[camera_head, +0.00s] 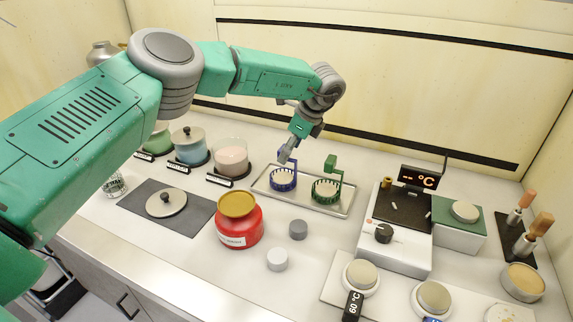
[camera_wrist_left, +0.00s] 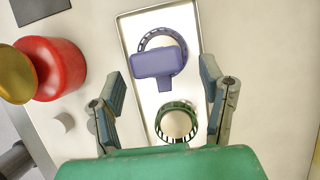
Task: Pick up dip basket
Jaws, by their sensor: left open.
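A blue dip basket (camera_head: 283,179) and a green dip basket (camera_head: 326,190) stand side by side on a metal tray (camera_head: 262,188). Each has an upright handle with a block on top. My left gripper (camera_head: 289,150) is above the tray, over the blue basket's handle in the head view. In the left wrist view the blue basket (camera_wrist_left: 163,60) lies ahead between the open fingers of the left gripper (camera_wrist_left: 160,92), and the green basket (camera_wrist_left: 176,121) is nearer the palm. The fingers touch neither basket as far as I can see. My right gripper is out of view.
A red jar (camera_head: 240,229) with a yellow lid stands left of the tray's front. Small grey cylinders (camera_head: 298,229) stand before the tray. Lidded jars (camera_head: 190,148) line the back left. A hotplate with a display (camera_head: 402,215) stands to the right.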

